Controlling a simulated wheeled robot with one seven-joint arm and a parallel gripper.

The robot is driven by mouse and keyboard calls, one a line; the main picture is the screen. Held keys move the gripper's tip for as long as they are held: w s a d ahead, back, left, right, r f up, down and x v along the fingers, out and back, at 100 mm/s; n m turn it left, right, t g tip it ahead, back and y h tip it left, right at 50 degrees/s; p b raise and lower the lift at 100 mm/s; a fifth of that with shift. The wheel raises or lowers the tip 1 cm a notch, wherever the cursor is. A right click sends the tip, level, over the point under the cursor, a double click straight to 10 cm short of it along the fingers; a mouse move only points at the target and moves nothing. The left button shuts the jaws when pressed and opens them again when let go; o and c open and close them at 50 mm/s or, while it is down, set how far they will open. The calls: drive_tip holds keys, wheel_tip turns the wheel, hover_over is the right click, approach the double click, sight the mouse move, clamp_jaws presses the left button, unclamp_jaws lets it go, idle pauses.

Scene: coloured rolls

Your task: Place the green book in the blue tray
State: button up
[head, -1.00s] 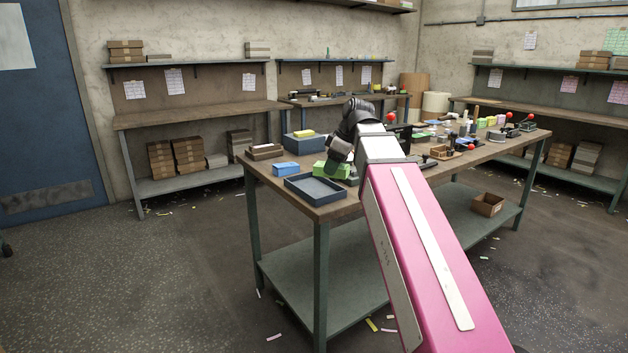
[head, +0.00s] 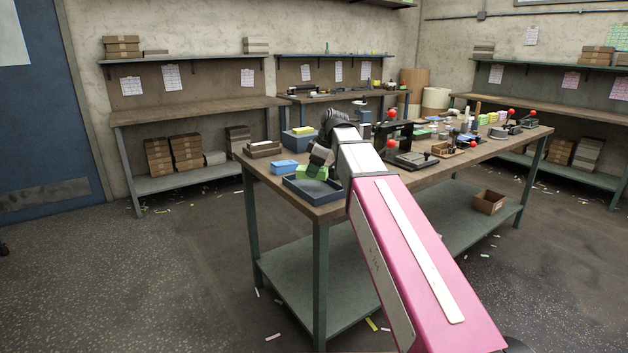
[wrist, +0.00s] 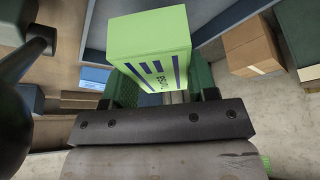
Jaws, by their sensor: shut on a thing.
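The green book (wrist: 150,48), a bright green block with dark blue stripes, is held between the green finger pads of my gripper (wrist: 165,92) in the wrist view. My gripper is shut on it. In the head view the green book (head: 309,172) shows beside and partly behind my dark gripper (head: 319,164), over the rear part of the blue tray. The blue tray (head: 309,194) is a shallow, dark blue, open tray at the table's near left corner. Whether the book touches it cannot be told.
A light blue box (head: 284,167) sits just left of the tray. A brown box stack (head: 263,149) and a larger blue box (head: 299,142) with a yellow item stand behind. Red-knobbed tools (head: 408,157) and several small items crowd the table's right. An open carton (head: 488,203) is on the lower shelf.

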drive_tip(key=shift+f, duration=2)
drive_tip(key=shift+f, duration=0.15)
drive_tip(key=o, duration=1)
drive_tip(key=v, duration=1.2)
drive_tip(key=shift+s+r, duration=0.1)
drive_tip(key=shift+r, duration=0.15)
